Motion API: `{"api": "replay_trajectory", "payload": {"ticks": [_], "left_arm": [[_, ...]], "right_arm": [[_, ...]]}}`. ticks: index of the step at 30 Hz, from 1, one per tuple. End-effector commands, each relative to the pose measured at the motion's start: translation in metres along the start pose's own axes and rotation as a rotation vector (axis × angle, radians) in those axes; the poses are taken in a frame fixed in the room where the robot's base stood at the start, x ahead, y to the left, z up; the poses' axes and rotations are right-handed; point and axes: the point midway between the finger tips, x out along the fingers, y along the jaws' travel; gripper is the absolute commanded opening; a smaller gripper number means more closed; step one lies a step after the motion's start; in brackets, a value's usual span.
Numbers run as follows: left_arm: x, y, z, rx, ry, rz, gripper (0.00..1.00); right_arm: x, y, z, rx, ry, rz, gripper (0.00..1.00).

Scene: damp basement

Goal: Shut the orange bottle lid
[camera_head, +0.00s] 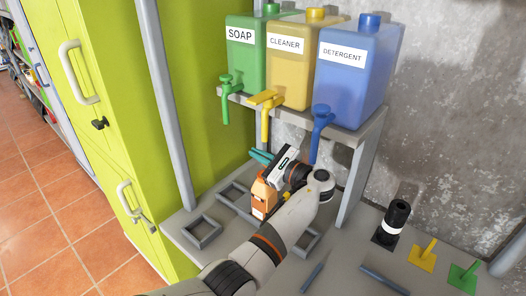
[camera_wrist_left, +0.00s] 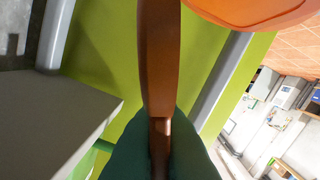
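In the left wrist view a brown-orange strip (camera_wrist_left: 160,60), perhaps the lid seen edge-on, runs down between the dark green fingers (camera_wrist_left: 160,150). The gap there is narrow; I cannot tell whether they grip the strip. A rounded orange part (camera_wrist_left: 255,10) fills the top right. The lid's exact angle is hidden. My right gripper is not in view.
Green, yellow and blue dispensers (camera_head: 359,75) stand on a shelf behind the bottle. Their taps (camera_head: 321,118) hang close to my arm. Grey frames (camera_head: 201,232) lie around the bottle. A lime cabinet (camera_head: 95,120) is at left.

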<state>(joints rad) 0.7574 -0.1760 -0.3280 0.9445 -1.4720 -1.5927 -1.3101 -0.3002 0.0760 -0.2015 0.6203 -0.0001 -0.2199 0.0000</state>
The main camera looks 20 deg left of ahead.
Motion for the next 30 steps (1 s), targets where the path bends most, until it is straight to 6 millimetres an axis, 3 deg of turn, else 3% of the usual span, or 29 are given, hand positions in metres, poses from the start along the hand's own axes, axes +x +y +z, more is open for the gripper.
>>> {"api": "replay_trajectory", "payload": {"ticks": [14,30], "left_arm": [[0.000,-0.030,0.011,-0.453,-0.001,-0.001,0.00],[0.000,-0.052,0.030,-0.940,-0.001,-0.001,0.00]], "right_arm": [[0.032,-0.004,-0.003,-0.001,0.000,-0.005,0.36],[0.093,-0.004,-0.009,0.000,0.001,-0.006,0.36]]}}
